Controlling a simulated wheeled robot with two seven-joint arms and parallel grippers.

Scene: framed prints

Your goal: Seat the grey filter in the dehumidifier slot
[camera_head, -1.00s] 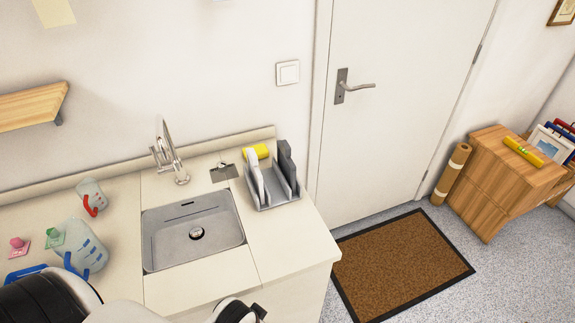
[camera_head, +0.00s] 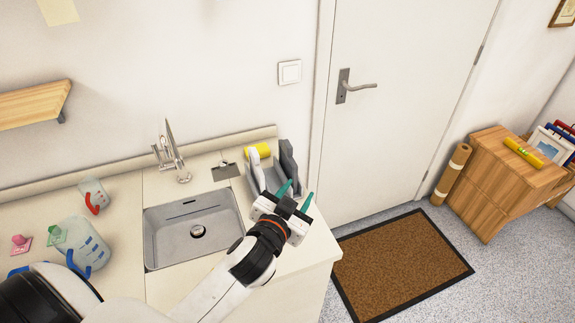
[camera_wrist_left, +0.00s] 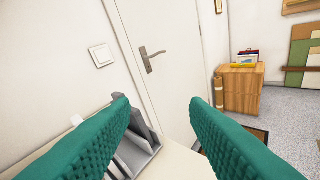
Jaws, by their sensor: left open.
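A grey rack (camera_head: 268,190) stands on the counter right of the sink, with a dark grey slab (camera_head: 288,158) upright at its right side and a paler slab (camera_head: 255,172) at its left. The dark slab looks like the grey filter. I cannot make out a dehumidifier or its slot for certain. My left gripper (camera_head: 296,193) is open and empty, with teal fingers, just in front of the rack and partly covering it. In the left wrist view, the rack (camera_wrist_left: 128,158) is partly behind the left finger of the gripper (camera_wrist_left: 158,105). My right gripper is not in view.
The sink (camera_head: 195,232) and tap (camera_head: 173,155) are left of the rack. A yellow roll (camera_head: 258,150) lies behind it. The counter ends at the right, above a brown doormat (camera_head: 402,265).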

